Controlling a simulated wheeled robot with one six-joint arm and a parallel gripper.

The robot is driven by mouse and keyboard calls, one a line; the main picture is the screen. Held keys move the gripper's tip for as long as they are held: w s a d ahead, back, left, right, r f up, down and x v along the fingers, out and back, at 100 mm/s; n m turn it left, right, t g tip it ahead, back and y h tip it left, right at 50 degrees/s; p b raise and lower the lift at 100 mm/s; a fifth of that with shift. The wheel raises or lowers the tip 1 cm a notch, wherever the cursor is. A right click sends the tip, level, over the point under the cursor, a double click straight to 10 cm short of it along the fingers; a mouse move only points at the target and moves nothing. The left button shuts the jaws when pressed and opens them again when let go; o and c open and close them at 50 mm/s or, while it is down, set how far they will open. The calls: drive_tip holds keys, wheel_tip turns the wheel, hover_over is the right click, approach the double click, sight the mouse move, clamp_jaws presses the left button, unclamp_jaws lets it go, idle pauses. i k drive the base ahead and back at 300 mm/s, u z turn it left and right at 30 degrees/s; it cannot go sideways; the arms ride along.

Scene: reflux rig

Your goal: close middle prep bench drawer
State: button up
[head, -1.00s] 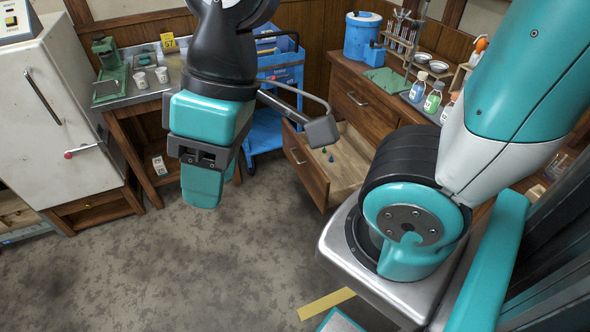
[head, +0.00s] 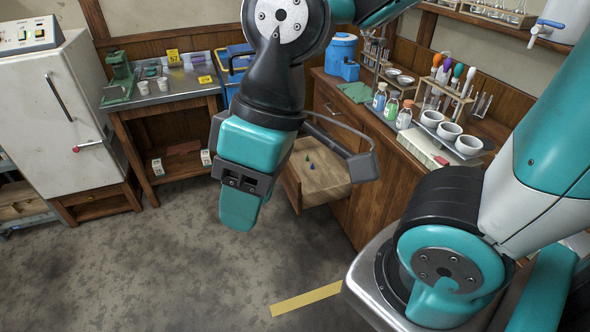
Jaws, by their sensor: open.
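The prep bench (head: 358,104) runs along the right wall. My gripper (head: 243,190), teal and black, hangs open and empty left of the drawer's front, pointing down. It appears apart from the drawer, though its depth is hard to judge. A grey pad on my wrist bracket (head: 363,166) covers the drawer's right part.
Bottles (head: 391,106), white cups (head: 450,131) and racks stand on the bench. A steel-topped table (head: 180,85) and a white fridge-like cabinet (head: 50,110) stand at the back left. A blue cart (head: 237,55) is behind my arm. The floor (head: 150,265) in front is clear, with yellow tape (head: 306,299).

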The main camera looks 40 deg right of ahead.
sight(305, 187)
drive_tip(key=z, duration=0.85)
drive_tip(key=i, duration=1)
drive_tip(key=k, duration=1)
drive_tip(key=z, duration=0.65)
drive_tip(key=i, duration=0.65)
drive_tip(key=u, duration=0.8)
drive_tip(key=i, duration=1)
